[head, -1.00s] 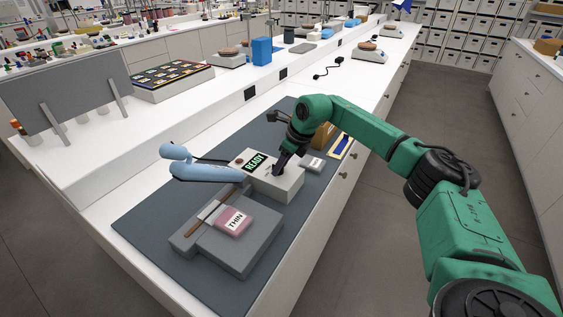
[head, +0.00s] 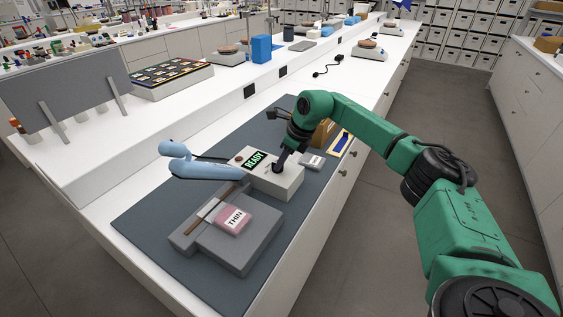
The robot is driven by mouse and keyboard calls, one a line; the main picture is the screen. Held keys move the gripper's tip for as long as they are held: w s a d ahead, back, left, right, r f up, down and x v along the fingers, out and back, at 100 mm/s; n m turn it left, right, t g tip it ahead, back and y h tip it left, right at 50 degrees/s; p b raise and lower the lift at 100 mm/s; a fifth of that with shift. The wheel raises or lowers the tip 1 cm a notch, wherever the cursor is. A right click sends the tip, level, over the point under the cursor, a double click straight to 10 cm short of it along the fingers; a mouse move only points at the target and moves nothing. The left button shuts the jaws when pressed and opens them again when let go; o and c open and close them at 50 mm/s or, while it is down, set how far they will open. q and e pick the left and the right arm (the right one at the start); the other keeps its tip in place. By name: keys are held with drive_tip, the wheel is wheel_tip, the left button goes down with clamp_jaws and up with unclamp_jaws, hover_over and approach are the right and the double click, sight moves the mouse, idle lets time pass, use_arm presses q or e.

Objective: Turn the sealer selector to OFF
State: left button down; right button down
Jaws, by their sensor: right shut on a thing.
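The sealer is a light grey box (head: 284,189) with a green-on-black READY display (head: 255,160) on its top, standing on the dark mat. My right gripper (head: 278,168) points down onto the right part of the box top. It is shut on the small dark selector (head: 277,170), which the fingers mostly hide. I cannot read the selector's position. My left gripper is not in view.
A pink packet labelled THIN (head: 232,220) lies on the grey block (head: 236,251) in front of the sealer. A small grey box (head: 311,161) and a brown box (head: 323,133) stand close behind my right gripper. The mat's left side (head: 150,220) is clear.

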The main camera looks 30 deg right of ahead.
drive_tip(key=n, duration=0.2)
drive_tip(key=n+g+y, duration=0.1)
drive_tip(key=n, duration=0.1)
drive_tip(key=shift+w+d+f+n+g, duration=0.1)
drive_tip(key=shift+w+n+g, duration=0.1)
drive_tip(key=shift+n+g, duration=0.15)
drive_tip(key=shift+w+d+n+g+y, duration=0.15)
drive_tip(key=shift+n+g, duration=0.25)
drive_tip(key=shift+n, duration=0.7)
drive_tip(key=shift+a+n+g+y, duration=0.15)
drive_tip(key=shift+n+g, duration=0.2)
drive_tip(key=shift+n, duration=0.7)
drive_tip(key=shift+d+f, duration=0.1)
drive_tip(key=c, duration=0.9)
unclamp_jaws()
drive_tip(key=shift+o, duration=0.2)
drive_tip(key=shift+w, duration=0.1)
